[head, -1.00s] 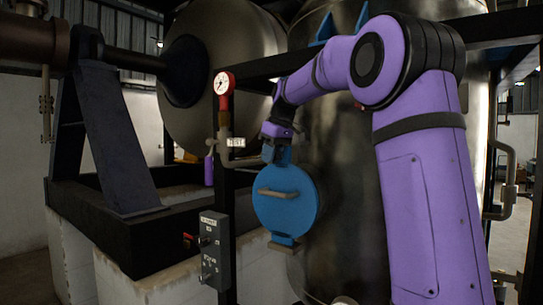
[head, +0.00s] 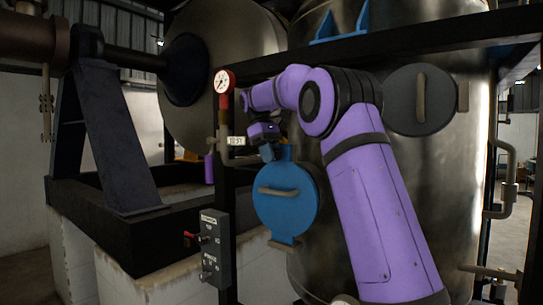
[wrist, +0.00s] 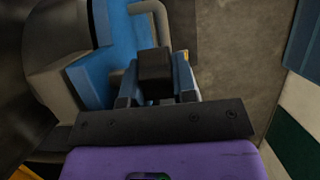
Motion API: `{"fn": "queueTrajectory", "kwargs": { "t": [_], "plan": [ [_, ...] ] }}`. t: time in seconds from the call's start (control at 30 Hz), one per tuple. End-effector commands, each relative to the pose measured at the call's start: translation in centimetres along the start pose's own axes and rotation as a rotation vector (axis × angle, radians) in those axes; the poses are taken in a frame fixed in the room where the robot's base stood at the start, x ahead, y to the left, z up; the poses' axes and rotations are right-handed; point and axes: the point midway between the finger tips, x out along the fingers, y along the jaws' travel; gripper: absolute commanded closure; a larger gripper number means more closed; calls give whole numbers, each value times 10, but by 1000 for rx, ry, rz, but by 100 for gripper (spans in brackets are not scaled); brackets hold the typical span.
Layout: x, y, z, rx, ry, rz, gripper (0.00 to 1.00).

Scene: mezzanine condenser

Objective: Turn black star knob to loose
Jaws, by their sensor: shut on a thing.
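The black star knob (wrist: 155,66) shows in the wrist view as a dark, blocky shape between my fingers, at the top of a blue hatch. Its star outline cannot be made out. My gripper (wrist: 157,92) is shut on it, with one finger on each side. In the head view my gripper (head: 268,152) is at the top edge of the round blue hatch (head: 283,211), which has a tan bar handle. The knob cannot be made out there behind my gripper. How far the knob is turned cannot be told.
A red pressure gauge (head: 224,82) on a pipe stands just left of my arm. A grey switch box (head: 216,248) is at the lower left. A dark round hatch (head: 419,99) is on the steel vessel (head: 440,185) at the right.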

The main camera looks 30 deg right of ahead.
Motion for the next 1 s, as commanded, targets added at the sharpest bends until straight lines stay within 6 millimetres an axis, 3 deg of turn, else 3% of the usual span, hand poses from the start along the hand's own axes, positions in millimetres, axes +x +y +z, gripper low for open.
{"fn": "queueTrajectory", "kwargs": {
  "t": [0.63,0.67,0.77,1.0],
  "plan": [
    [0,0,0,0,-51,2,98],
    [0,0,0,0,-51,2,70],
    [0,0,0,0,-51,2,49],
    [0,0,0,0,-52,1,49]
  ]
}}
